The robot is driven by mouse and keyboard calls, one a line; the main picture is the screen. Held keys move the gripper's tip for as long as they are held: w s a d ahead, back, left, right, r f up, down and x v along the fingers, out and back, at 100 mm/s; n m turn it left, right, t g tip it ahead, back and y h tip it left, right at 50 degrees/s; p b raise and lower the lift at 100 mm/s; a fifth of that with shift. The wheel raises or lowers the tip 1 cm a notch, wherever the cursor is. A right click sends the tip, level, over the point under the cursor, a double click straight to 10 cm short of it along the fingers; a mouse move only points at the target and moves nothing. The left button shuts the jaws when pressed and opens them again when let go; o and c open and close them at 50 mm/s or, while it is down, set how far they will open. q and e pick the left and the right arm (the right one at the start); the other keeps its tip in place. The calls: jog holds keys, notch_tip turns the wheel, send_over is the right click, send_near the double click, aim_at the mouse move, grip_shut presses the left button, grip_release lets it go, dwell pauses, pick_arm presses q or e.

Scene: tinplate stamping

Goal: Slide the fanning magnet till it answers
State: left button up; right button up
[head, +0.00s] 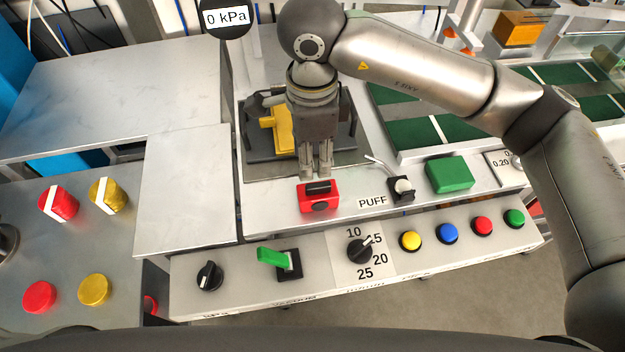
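A small red block with a black top (319,203) sits on the pale bench ledge, near its front edge. It may be the fanning magnet, but I see no label on it. My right gripper (317,176) points down just behind the block, with its fingers close together. The fingertips overlap the block's back edge in the picture, so I cannot tell whether they touch or grip it. Behind the gripper is a dark fixture with a yellow part (282,130), partly hidden by my wrist. My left gripper is not in view.
Right of the block are a PUFF lever (401,190) and a green block (449,175). The front panel carries a black knob (209,276), a green lever (274,257), a numbered dial (359,251) and several buttons. A gauge (226,17) reads 0 kPa.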

aim_at(313, 185)
notch_tip(313, 185, down, 9)
jog(key=shift+f+p, duration=0.1)
jog(key=shift+p, duration=0.9)
jog(key=shift+c, duration=0.4)
grip_shut()
